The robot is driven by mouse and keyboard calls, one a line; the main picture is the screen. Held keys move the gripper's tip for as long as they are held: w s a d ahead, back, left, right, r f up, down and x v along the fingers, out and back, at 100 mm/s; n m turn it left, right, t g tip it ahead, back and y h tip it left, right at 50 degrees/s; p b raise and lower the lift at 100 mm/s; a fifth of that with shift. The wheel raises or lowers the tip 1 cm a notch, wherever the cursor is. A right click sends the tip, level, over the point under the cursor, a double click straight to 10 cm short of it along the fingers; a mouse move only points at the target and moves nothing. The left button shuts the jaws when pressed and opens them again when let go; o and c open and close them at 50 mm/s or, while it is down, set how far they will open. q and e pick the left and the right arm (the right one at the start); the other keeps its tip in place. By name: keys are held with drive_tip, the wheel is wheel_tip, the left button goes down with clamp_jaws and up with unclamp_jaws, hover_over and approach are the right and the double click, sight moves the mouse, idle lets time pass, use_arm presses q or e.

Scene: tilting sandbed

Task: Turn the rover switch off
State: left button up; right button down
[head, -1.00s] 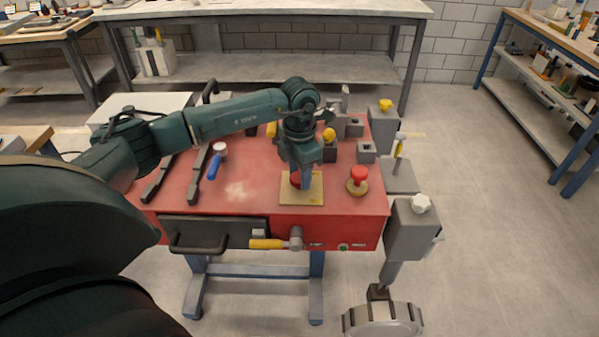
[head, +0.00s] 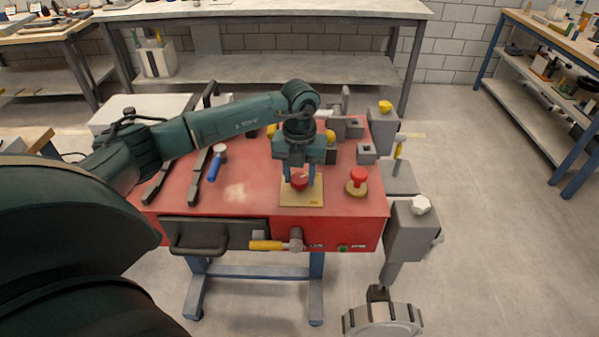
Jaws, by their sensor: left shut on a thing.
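A red knob (head: 299,182) sits on a square yellow plate (head: 314,199) near the front of the red bench top. I take it to be the rover switch, though no label on it can be read. My left gripper (head: 300,181) points down over the plate, with one finger on each side of the knob, and is shut on it. Part of the knob is hidden by the fingers. My right gripper is not in view.
A red mushroom button (head: 358,176) on a round base stands just right of the plate. A blue-handled tool (head: 215,165) and dark bars (head: 205,178) lie to the left. A yellow lever (head: 266,245) is on the front face. Grey blocks (head: 366,153) stand behind.

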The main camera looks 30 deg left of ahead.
sight(299, 178)
use_arm(q)
drive_tip(key=shift+r+n, duration=0.1)
drive_tip(key=shift+n, duration=0.7)
drive_tip(key=o, duration=1)
drive_tip(key=shift+c, duration=0.2)
wheel_tip(299, 178, up, 13)
drive_tip(key=b, duration=0.1)
